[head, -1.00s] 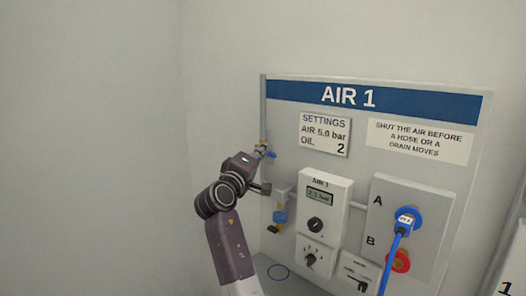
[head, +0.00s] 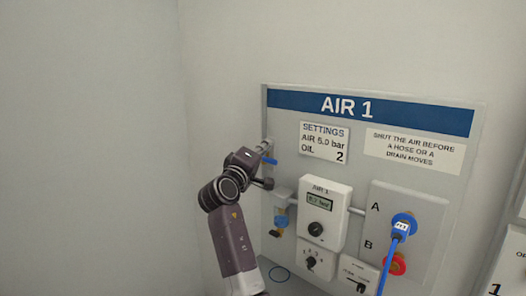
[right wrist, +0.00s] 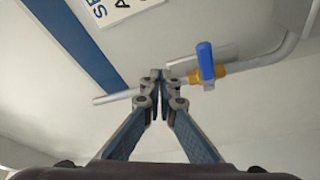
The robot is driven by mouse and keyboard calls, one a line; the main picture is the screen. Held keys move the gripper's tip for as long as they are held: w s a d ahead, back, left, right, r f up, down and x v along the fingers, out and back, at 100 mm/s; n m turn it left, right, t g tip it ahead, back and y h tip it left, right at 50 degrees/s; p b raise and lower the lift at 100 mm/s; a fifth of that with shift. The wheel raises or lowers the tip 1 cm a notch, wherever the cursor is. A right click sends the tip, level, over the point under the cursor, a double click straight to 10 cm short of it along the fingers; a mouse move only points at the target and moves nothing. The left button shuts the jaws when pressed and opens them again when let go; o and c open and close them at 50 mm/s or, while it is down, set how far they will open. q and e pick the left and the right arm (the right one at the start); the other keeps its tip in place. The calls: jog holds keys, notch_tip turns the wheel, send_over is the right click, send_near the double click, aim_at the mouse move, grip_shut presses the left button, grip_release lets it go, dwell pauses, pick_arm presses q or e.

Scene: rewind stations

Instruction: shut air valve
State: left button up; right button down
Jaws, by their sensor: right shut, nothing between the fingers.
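The air valve's blue lever (head: 269,161) is at the left edge of the AIR 1 panel, beside the tip of my right gripper (head: 265,147). In the right wrist view the blue lever (right wrist: 205,60) stands across the grey pipe, on a brass valve body (right wrist: 219,72). My right gripper (right wrist: 160,78) is shut and empty, its fingertips in front of the pipe to the left of the lever, apart from it. The gauge display (head: 320,201) reads a low value, perhaps 0.2 bar; its digits are small. My left gripper is not in view.
The panel carries a settings card (head: 325,143) and a warning card (head: 413,152). A blue hose (head: 394,255) is plugged into port A, with red port B (head: 396,265) below. A filter bowl (head: 280,216) hangs below my gripper. Bare wall lies to the left.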

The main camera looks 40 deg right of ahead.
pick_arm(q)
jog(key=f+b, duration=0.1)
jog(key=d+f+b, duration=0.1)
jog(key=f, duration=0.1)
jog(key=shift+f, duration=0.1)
pick_arm(e)
jog(key=a+f, duration=0.3)
jog(key=a, duration=0.6)
jog(key=shift+s+f, duration=0.2)
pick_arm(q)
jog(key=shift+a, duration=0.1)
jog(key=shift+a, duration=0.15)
